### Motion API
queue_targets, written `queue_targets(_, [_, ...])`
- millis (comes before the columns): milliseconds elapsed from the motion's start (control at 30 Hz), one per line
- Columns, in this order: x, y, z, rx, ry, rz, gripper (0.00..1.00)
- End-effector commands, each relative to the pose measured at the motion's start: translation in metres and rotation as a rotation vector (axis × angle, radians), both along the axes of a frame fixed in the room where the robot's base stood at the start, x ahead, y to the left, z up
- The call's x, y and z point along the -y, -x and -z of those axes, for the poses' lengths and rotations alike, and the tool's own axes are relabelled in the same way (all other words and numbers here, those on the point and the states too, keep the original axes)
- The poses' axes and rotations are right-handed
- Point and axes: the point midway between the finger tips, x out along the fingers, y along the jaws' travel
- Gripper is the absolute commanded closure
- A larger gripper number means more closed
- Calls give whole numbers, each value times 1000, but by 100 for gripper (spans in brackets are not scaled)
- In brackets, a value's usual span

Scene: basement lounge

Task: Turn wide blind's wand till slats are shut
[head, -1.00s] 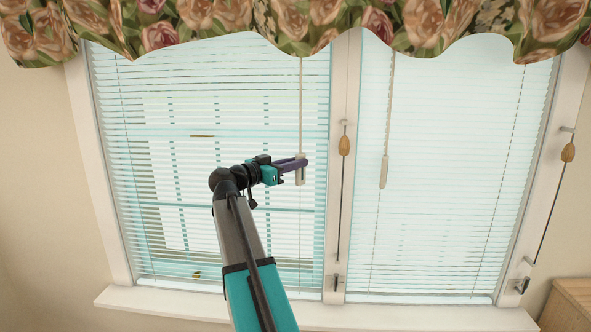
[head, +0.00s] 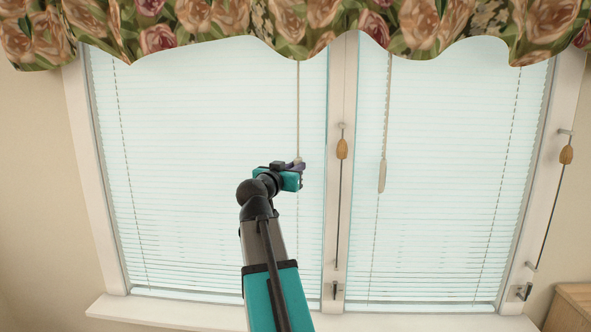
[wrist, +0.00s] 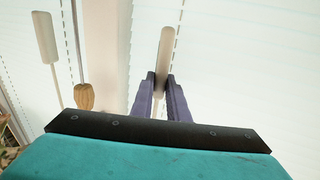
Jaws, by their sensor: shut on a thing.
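The wide blind (head: 190,130) hangs over the left window. Its slats now look shut, a nearly even pale surface with no view of the outside between them. Its wand (head: 298,110) hangs near the blind's right side, a thin pale rod with a thicker grip at its lower end. My gripper (head: 299,168) is shut on the wand at that grip. In the wrist view, the purple fingers (wrist: 161,84) close on both sides of the wand, and its pale grip (wrist: 165,47) sticks out beyond them. My gripper hides part of the grip in the head view.
A narrower blind (head: 450,150) on the right has its own wand (head: 383,170). A floral valance (head: 320,25) crosses the top. The white sill (head: 110,308) runs below.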

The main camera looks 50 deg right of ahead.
Motion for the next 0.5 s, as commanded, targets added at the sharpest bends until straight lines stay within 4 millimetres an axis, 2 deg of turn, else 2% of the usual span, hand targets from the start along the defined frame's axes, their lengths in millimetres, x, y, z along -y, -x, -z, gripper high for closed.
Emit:
queue_targets(300, [0,-1,0,1,-1,-3,100])
queue_targets(333, [0,-1,0,1,-1,-3,84])
queue_targets(400, [0,0,0,1,-1,-2,72])
queue_targets(433, [0,0,0,1,-1,-2,67])
queue_targets(500, [0,0,0,0,0,-2,67])
